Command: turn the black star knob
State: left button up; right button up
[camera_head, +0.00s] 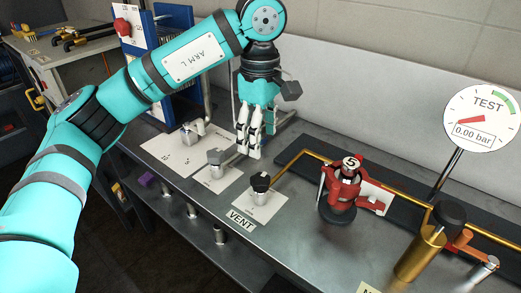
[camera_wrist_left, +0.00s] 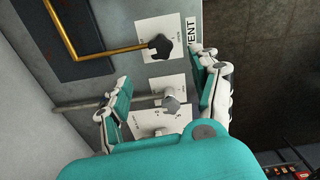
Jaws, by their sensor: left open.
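The black star knob (camera_head: 260,182) sits on a white plate by the VENT label, at the end of a brass pipe. In the left wrist view the black star knob (camera_wrist_left: 160,46) shows beyond the fingertips, near the upper middle. My left gripper (camera_head: 248,146) points down, open and empty. In the head view it hangs up and left of the black knob, apart from it. In the left wrist view its fingers (camera_wrist_left: 164,82) are spread on either side of a grey knob (camera_wrist_left: 171,104). My right gripper is not in view.
The grey knob (camera_head: 215,158) stands left of the black one. A red valve (camera_head: 344,190) marked 5 and a brass cylinder (camera_head: 421,252) stand to the right. A round TEST gauge (camera_head: 482,118) reads 0.00 bar. A wall runs behind the steel bench.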

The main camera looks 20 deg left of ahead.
pick_arm(q)
jog(key=shift+r, duration=0.3)
notch_tip(320, 180, up, 5)
jog(key=n+p, duration=2.2)
jog(key=n, duration=0.6)
send_over(261, 179)
jog(key=shift+n, duration=0.4)
notch_tip(261, 179, down, 17)
jog(key=p, duration=0.2)
jog(key=shift+f+p, duration=0.2)
jog(key=shift+p, duration=0.15)
